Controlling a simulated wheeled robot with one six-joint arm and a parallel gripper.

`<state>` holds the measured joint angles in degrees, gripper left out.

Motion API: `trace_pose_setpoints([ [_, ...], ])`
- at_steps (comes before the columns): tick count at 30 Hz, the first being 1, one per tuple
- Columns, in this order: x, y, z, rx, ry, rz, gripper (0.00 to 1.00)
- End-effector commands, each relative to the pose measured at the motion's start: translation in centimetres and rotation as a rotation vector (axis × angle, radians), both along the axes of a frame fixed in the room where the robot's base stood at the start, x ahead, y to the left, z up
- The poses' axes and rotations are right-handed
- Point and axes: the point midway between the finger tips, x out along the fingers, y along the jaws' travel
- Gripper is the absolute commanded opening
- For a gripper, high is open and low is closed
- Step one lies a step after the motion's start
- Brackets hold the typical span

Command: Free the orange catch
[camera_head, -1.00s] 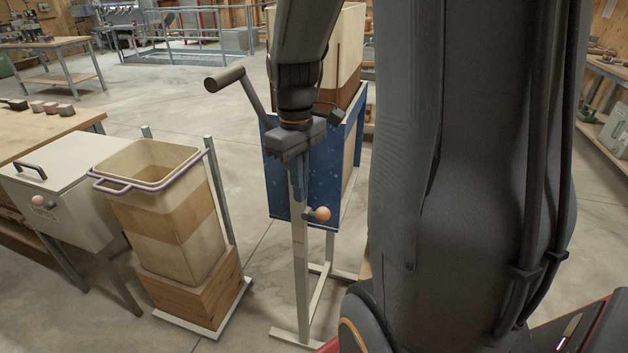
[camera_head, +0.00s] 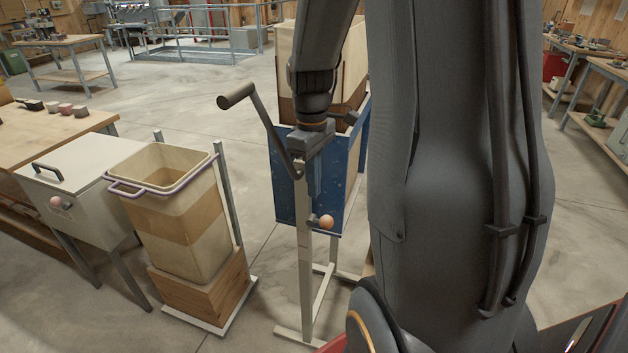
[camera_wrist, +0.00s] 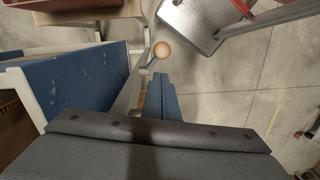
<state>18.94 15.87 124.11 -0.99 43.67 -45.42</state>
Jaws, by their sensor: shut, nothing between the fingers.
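In the wrist view the fingers (camera_wrist: 160,98) end a little short of the knob, with a visible gap. A dark crank with a thick handle (camera_head: 236,95) stands to the left of the gripper, and its arm reaches down beside my wrist.
A tall cream bin with a purple rim handle (camera_head: 130,190) stands on a wooden block at left. Beside it is a white lidded box (camera_head: 80,165) with a black handle and pink knob. Concrete floor (camera_head: 200,110) lies open behind them.

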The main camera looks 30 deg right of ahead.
Motion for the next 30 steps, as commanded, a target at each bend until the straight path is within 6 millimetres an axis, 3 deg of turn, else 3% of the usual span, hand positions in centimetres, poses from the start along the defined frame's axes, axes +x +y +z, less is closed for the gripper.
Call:
trace_pose_setpoints([
  [6,-0.4,0.1,-3.8,0.001,0.004,0.000,0.00],
  [12,-0.5,0.1,-6.0,0.001,0.003,-0.001,0.00],
  [30,-0.3,0.0,-6.7,0.004,-0.006,-0.001,0.00],
])
